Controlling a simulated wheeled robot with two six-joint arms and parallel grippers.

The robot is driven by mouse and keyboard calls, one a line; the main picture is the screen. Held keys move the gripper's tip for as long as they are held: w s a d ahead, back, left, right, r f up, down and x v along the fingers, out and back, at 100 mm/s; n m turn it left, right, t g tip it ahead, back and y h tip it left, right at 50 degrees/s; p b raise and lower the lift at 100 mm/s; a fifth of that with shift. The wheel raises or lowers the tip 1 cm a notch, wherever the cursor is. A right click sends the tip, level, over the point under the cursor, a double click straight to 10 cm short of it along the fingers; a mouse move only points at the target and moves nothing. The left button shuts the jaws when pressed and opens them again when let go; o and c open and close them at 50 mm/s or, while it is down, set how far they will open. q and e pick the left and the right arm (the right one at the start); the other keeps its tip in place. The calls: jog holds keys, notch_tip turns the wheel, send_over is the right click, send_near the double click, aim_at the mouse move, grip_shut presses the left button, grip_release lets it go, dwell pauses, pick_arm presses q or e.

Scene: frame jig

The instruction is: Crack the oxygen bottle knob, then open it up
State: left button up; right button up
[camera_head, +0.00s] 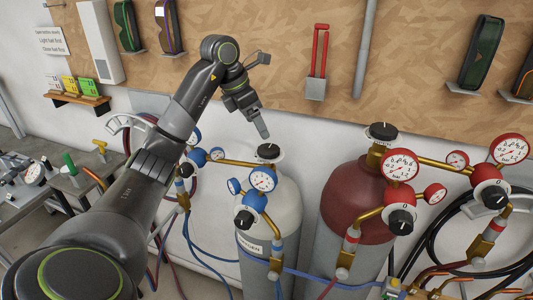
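The oxygen bottle (283,210) is the pale grey cylinder with a white label (249,245), partly legible, on its front. Its black knob (268,150) sits on top, with a pale disc around its base. My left gripper (263,131) comes in from the left and points down just above the knob, seemingly apart from it. I see its fingers nearly edge-on, so I cannot tell whether they are open. Nothing shows in them. My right gripper is not in view.
Blue regulator gauges (263,179) stand at the front of the oxygen bottle. A red-topped bottle (355,200) with its own black knob (383,132) and red gauges (400,165) stands close on the right. Hoses hang in front. A red-handled tool (319,60) hangs on the wall panel behind.

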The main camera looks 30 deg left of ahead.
aim_at(268, 148)
pick_arm(q)
jog(key=b+x, duration=0.1)
jog(key=x, duration=0.2)
jog(key=shift+s+d+f, duration=0.1)
jog(key=shift+f, duration=0.1)
jog(key=p+x, duration=0.2)
jog(key=x, duration=0.1)
jog(key=shift+w+d+f, duration=0.1)
jog(key=shift+w+f, duration=0.2)
jog(key=shift+f, duration=0.05)
jog(key=shift+w+d+f, duration=0.1)
jog(key=shift+f, duration=0.45)
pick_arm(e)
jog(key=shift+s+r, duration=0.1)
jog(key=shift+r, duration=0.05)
pick_arm(q)
jog(key=shift+f, duration=0.1)
